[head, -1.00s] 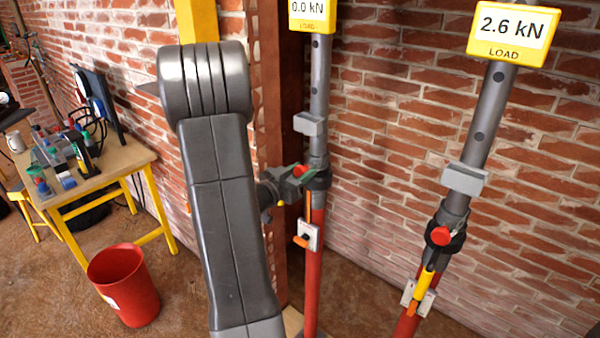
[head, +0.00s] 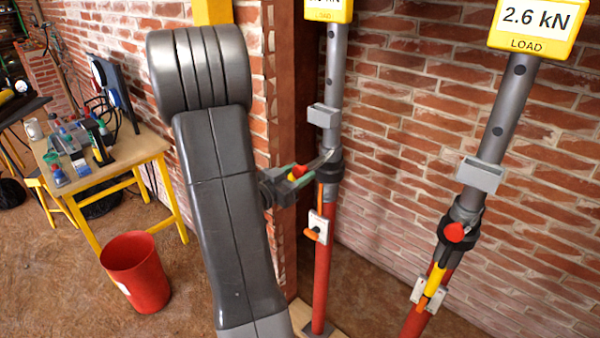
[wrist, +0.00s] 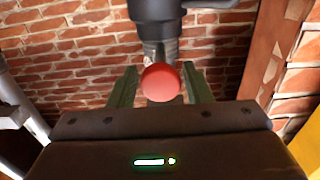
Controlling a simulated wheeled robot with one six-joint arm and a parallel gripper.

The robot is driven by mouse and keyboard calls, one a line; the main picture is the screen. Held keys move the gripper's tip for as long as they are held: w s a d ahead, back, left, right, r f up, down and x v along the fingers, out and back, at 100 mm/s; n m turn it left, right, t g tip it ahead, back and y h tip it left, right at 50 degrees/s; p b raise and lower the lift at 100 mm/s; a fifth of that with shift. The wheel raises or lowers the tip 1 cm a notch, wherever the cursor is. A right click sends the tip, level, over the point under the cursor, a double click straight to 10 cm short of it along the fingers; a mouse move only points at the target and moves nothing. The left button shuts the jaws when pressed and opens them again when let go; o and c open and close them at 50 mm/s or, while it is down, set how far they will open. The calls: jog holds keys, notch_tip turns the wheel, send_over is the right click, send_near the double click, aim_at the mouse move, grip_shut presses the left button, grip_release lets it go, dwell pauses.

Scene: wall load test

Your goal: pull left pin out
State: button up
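The left prop (head: 335,75) is a grey tube above a black collar (head: 328,166) and a red lower tube. The left pin's red knob (head: 299,171) sits in my gripper (head: 305,170), left of the collar. In the wrist view the round red knob (wrist: 161,82) lies between the two green fingers of my gripper (wrist: 161,88), which close on its sides. The pin's shaft is mostly hidden behind the knob. A thin grey piece shows between gripper and collar; I cannot tell whether the pin's tip is clear of the hole.
The right prop (head: 507,110) leans and carries its own red-knobbed pin (head: 455,232); its load display (head: 535,22) reads 2.6 kN. The left display (head: 328,10) is cut off. A brick wall stands close behind. A red bin (head: 135,272) and a workbench (head: 120,155) are at left.

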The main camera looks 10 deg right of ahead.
jog(key=shift+o, duration=0.6)
jog(key=shift+s+a, duration=0.1)
jog(key=shift+a, duration=0.05)
jog(key=b+v, duration=0.2)
jog(key=v, duration=1.1)
jog(key=shift+s+a, duration=0.25)
jog(key=p+x, duration=0.2)
jog(key=x, duration=1.2)
jog(key=shift+w+d, duration=0.15)
jog(key=shift+w, duration=0.05)
